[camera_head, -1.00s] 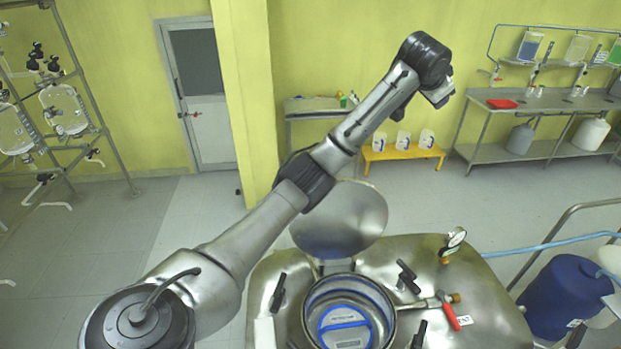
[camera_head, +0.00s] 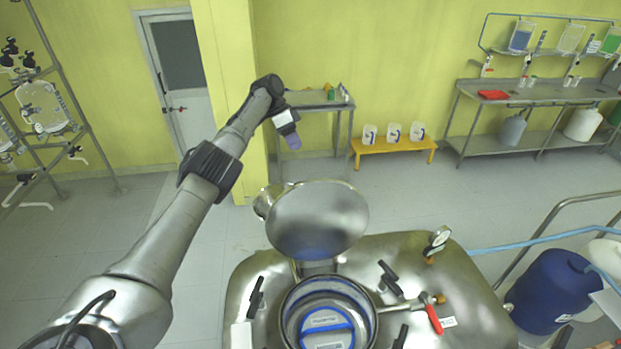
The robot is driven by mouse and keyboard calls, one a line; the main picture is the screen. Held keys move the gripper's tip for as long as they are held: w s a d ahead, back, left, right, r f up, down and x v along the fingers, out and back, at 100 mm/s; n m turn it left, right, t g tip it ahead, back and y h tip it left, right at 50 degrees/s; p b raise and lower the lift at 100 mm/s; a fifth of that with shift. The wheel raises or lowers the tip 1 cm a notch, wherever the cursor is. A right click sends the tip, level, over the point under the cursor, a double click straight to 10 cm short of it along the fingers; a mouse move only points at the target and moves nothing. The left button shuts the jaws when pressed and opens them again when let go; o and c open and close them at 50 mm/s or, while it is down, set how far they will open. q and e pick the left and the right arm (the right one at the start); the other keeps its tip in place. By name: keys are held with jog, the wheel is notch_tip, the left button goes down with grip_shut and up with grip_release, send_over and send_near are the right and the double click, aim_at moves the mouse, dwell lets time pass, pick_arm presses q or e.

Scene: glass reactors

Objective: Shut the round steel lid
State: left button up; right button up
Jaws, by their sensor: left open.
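The round steel lid (camera_head: 318,222) stands open, raised and tilted back on its hinge behind the round opening (camera_head: 372,308) of the steel vessel. The inside of the opening shows, with a blue-ringed round item (camera_head: 327,330) in it. My left arm reaches in from the left. My left gripper (camera_head: 292,140) is in the air beyond and above the lid, apart from it. It is open and looks empty, though its fingers are small here. My right gripper is not in view.
Black clamps (camera_head: 388,278) stand around the opening. A red-handled valve (camera_head: 433,315) and a gauge (camera_head: 440,237) are on the vessel's right. A blue drum (camera_head: 550,290) and rails stand at right. A yellow bench (camera_head: 392,150) with containers is far behind; floor between is clear.

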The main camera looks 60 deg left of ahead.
pick_arm(q)
jog(key=p+x, duration=0.1)
jog(key=x, duration=1.2)
jog(key=shift+d+f+p, duration=0.1)
jog(key=shift+f+p, duration=0.15)
jog(key=shift+p, duration=0.15)
jog(key=shift+c, duration=0.2)
grip_shut()
